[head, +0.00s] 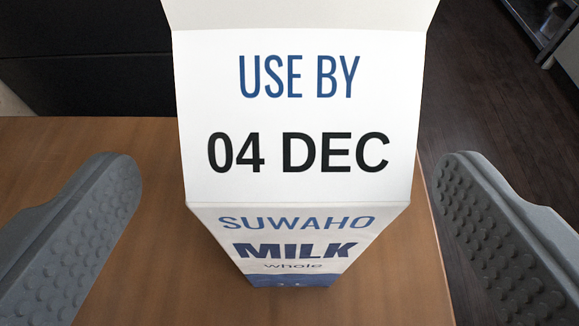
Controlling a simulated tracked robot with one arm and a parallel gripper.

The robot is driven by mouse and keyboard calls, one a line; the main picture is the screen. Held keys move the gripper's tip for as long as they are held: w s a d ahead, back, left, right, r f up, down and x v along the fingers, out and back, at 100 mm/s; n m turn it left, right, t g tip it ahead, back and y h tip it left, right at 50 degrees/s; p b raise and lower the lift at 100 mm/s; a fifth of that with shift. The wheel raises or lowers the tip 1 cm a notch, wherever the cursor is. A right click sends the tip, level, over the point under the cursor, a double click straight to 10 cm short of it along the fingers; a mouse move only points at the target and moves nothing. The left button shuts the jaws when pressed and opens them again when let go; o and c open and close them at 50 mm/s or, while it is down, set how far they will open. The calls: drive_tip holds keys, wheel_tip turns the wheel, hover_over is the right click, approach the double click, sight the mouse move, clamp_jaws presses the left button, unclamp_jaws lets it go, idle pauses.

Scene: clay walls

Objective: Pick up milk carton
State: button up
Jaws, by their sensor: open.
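The milk carton (297,185) stands upright on a brown wooden surface, in the middle of the head view. It is white with a blue lower part. Its sloped top reads "USE BY 04 DEC" and its front reads "SUWAHO MILK whole". The very top edge is cut off by the frame. My gripper (290,180) is open, with one grey studded finger at the left and one at the right. The carton stands between the two fingers in the picture, with a visible gap on each side. Neither finger appears to touch it.
The wooden tabletop (160,240) is clear around the carton. Its right edge runs close beside the carton, with a dark wood floor (480,100) beyond. A black panel (85,70) stands behind the table at the left. A metal rack (548,25) shows at the top right.

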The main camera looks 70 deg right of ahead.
drive_tip(key=shift+b+x, duration=0.7)
drive_tip(key=shift+x, duration=2.05)
clamp_jaws()
